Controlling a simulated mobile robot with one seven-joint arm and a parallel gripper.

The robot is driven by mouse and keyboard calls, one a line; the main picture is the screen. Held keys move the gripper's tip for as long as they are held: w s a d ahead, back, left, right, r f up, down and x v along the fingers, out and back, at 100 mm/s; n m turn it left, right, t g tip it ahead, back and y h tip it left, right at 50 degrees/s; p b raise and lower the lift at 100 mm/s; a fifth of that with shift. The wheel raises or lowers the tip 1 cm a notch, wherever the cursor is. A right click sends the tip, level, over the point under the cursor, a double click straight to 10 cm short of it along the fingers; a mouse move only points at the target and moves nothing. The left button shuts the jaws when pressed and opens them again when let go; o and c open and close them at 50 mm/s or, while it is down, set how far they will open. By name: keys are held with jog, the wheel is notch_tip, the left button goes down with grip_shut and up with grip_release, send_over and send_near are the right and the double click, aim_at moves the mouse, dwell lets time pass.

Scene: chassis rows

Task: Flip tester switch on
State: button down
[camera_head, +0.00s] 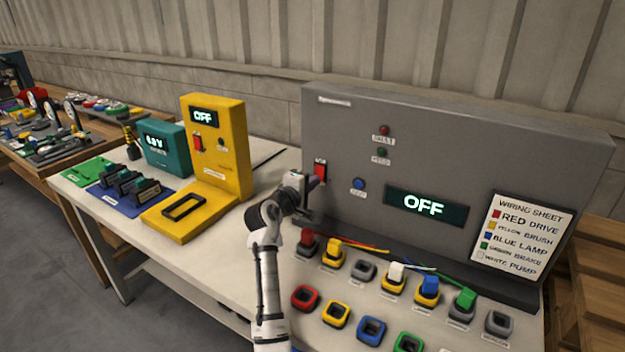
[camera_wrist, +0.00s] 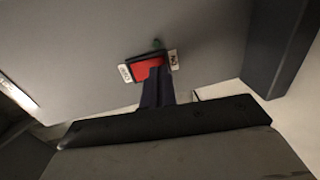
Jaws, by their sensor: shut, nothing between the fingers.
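The large grey tester panel (camera_head: 450,140) stands at the back right of the bench, and its display (camera_head: 425,205) reads OFF. Its red switch (camera_head: 320,169) is on the left of the front face. In the wrist view the red switch (camera_wrist: 147,69) sits between two small white labels, the right one apparently reading ON. My gripper (camera_head: 309,181) is shut and empty, right at this switch. In the wrist view the closed fingertips (camera_wrist: 158,80) overlap the switch's right part; I cannot tell whether they touch it.
A yellow unit (camera_head: 223,135) with its own red switch and OFF display stands left of my arm. Coloured plugs and sockets (camera_head: 372,328) line the bench before the panel. A wiring sheet (camera_head: 518,240) is on the panel's right. A teal meter (camera_head: 166,148) stands further left.

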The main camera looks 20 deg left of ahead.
jog(key=shift+w, duration=0.2)
jog(key=shift+w+d+f+b, duration=0.1)
jog(key=shift+w+b, duration=0.1)
jog(key=shift+b, duration=0.4)
